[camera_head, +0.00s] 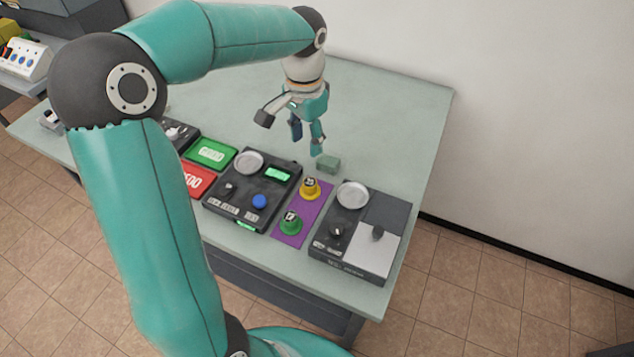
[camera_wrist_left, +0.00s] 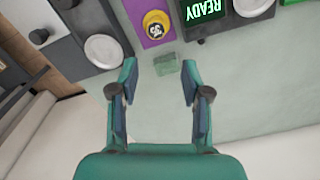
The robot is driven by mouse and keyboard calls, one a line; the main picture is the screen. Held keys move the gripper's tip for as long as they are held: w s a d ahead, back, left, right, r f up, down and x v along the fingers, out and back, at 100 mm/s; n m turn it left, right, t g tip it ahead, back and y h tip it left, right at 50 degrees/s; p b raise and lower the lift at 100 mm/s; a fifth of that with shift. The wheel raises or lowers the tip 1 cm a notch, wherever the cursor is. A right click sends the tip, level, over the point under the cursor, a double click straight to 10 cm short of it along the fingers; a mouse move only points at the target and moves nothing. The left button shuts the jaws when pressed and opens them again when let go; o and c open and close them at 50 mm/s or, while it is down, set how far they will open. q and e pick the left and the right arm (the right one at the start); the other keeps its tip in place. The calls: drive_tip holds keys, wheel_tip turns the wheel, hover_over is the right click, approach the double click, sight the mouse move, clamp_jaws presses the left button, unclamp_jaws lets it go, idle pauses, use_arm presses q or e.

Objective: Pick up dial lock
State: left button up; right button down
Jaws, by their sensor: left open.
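A small grey-green block (camera_head: 328,164) lies on the pale green table; it also shows in the left wrist view (camera_wrist_left: 167,64). I cannot tell whether it is the dial lock, as no dial face shows on it. A yellow numbered knob (camera_head: 310,187) and a green numbered knob (camera_head: 291,223) stand on a purple mat (camera_head: 314,211). The yellow knob also shows in the left wrist view (camera_wrist_left: 155,24). My left gripper (camera_head: 307,146) is open and points down, above and beside the block. In the left wrist view the block appears between and beyond the open fingertips (camera_wrist_left: 160,72).
A black device (camera_head: 238,204) with a round plate and blue button stands left of the mat. Another dark device (camera_head: 345,254) with a round plate stands right. Green (camera_head: 211,152) and red (camera_head: 198,180) panels lie further left. The table's back is clear, near a white wall.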

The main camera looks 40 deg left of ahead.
use_arm(q)
hover_over(310, 182)
drive_tip(key=f, duration=0.8)
drive_tip(key=shift+w+a+f, duration=0.2)
drive_tip(key=shift+a+f, duration=0.05)
drive_tip(key=shift+s+d+f, duration=0.1)
drive_tip(key=shift+f, duration=1.5)
drive_tip(key=shift+s+d+f, duration=0.1)
drive_tip(key=shift+f, duration=1.45)
clamp_jaws()
